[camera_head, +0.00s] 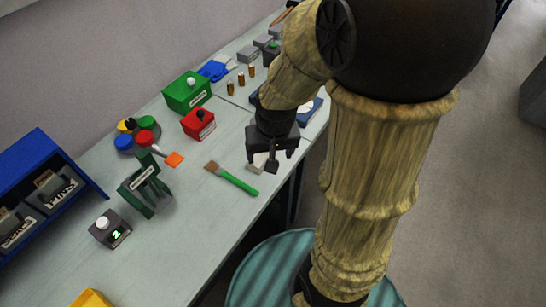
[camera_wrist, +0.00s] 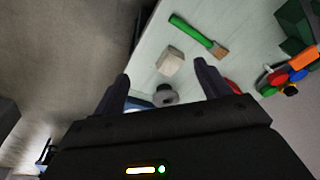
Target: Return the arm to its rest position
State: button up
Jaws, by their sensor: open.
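My gripper (camera_head: 272,160) is above the front edge of the workbench in the head view, with my arm coming in from the upper right. In the wrist view my gripper (camera_wrist: 164,84) shows its two dark fingers spread apart with nothing held between them. Below it, a pale block (camera_wrist: 170,61) and a grey round part (camera_wrist: 165,95) lie on the bench. In the head view the pale block (camera_head: 257,163) is partly hidden behind the gripper.
The bench (camera_head: 185,235) carries a green-handled brush (camera_head: 235,180), a red box (camera_head: 198,123), a green box (camera_head: 187,92), a green holder (camera_head: 147,188) and a small display device (camera_head: 110,229). A blue shelf (camera_head: 40,180) stands at left. Open floor (camera_head: 480,200) lies to the right.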

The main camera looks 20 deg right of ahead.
jog(key=shift+s+r+n, duration=0.2)
jog(key=shift+s+n, duration=0.7)
jog(key=shift+s, duration=0.3)
dwell(0.4)
